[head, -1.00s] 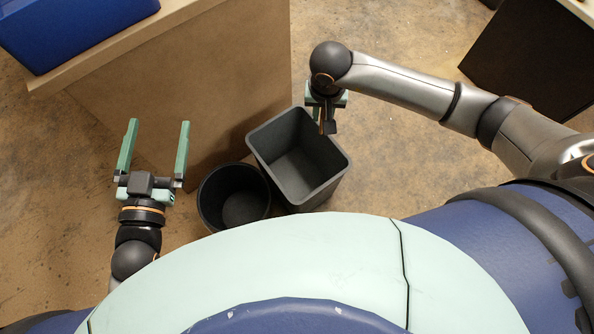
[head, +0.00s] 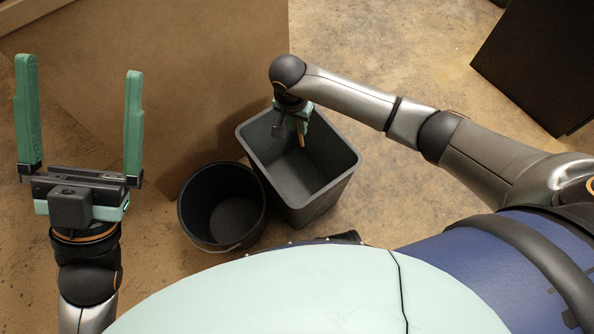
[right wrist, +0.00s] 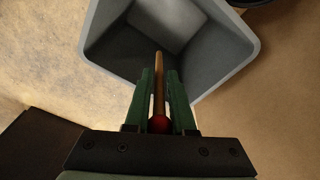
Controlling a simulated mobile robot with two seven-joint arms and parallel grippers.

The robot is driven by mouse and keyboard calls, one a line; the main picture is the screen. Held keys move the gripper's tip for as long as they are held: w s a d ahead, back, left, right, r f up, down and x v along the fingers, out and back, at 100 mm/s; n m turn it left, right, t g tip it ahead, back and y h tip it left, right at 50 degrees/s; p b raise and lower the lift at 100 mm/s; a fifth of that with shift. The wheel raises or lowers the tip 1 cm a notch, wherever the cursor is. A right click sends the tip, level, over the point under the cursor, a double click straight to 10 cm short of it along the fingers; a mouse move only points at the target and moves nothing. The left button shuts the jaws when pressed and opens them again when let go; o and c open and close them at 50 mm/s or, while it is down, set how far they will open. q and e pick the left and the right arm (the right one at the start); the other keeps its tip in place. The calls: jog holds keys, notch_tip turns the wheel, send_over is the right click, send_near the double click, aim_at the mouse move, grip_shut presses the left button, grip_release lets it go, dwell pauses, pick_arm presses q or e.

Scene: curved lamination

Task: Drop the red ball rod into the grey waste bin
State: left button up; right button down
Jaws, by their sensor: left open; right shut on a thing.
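The grey rectangular waste bin (head: 322,200) stands open on the floor at the centre of the head view. It also fills the top of the right wrist view (right wrist: 105,35). My right gripper (head: 300,128) is over the bin's opening, toward its far side, pointing down. In the right wrist view its fingers (right wrist: 160,74) are shut on the red ball rod. The rod's red ball (right wrist: 159,124) sits between the fingers near the palm, and its tan shaft (right wrist: 159,65) points toward the bin's inside. My left gripper (head: 80,70) is open and empty at the left.
A round black bin (head: 190,222) stands beside the grey bin on its left. A brown wooden panel or box (head: 180,70) stands behind the bins. A dark block (head: 535,70) is at the upper right. The floor right of the bins is clear.

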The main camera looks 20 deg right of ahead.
notch_tip(320, 180, down, 5)
jog(key=b, duration=0.3)
jog(key=shift+f+b, duration=0.1)
jog(key=shift+b, duration=0.3)
jog(key=c, duration=0.7)
grip_release()
jog(key=r+p, duration=0.1)
jog(key=r, duration=0.3)
jog(key=a+r+p, duration=0.1)
jog(key=r+p, duration=0.1)
jog(key=r, duration=0.2)
jog(key=s+r+p, duration=0.1)
jog(key=r+p, duration=0.1)
jog(key=r, duration=0.2)
jog(key=shift+s+a+r, duration=0.1)
jog(key=shift+a+r, duration=0.1)
